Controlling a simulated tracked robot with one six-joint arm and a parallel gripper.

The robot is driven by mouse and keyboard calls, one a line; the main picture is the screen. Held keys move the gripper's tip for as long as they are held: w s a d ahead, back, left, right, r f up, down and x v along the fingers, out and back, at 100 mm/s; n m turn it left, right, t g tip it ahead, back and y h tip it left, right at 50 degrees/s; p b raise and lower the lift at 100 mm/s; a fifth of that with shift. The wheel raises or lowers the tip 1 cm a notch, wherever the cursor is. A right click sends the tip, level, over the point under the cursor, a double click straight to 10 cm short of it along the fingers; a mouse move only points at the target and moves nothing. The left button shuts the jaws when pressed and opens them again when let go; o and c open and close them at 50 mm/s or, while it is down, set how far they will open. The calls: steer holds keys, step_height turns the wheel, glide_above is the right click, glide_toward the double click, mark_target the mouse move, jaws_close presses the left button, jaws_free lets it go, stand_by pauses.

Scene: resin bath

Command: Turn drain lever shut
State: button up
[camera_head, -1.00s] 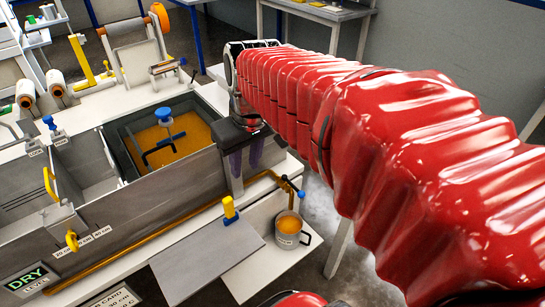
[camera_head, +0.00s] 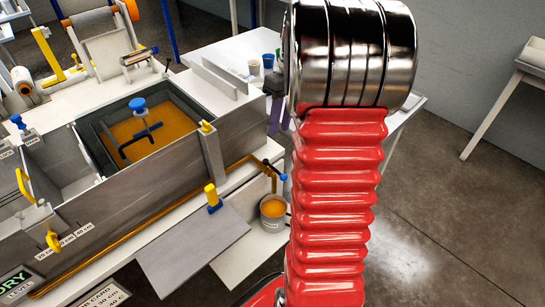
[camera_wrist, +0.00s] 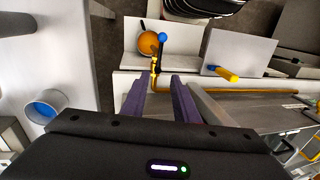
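A brass pipe (camera_head: 150,227) runs along the tank front to an outlet with a blue-tipped lever (camera_head: 283,177), which I take as the drain lever. It stands over a pot of orange liquid (camera_head: 273,207). In the wrist view the blue knob (camera_wrist: 162,37) is beside the orange pot (camera_wrist: 148,44), beyond the fingertips. My gripper (camera_wrist: 157,80) is open, its two purple fingers apart with nothing held; the pipe's end shows beyond the gap. In the head view my chrome wrist hides most of the gripper. The lever's exact angle is unclear.
The tank (camera_head: 130,190) holds orange liquid and a blue-knobbed stirrer (camera_head: 138,105). Small cups (camera_head: 254,67) stand on the back bench.

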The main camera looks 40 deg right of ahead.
steer(key=shift+d+f, duration=0.1)
steer(key=shift+d, duration=0.05)
glide_toward(272, 166)
step_height(272, 166, down, 7)
steer(key=a, duration=0.1)
steer(key=shift+f, duration=0.15)
stand_by(0.7)
steer(key=shift+a, duration=0.1)
steer(key=shift+c, duration=0.6)
jaws_close()
stand_by(0.6)
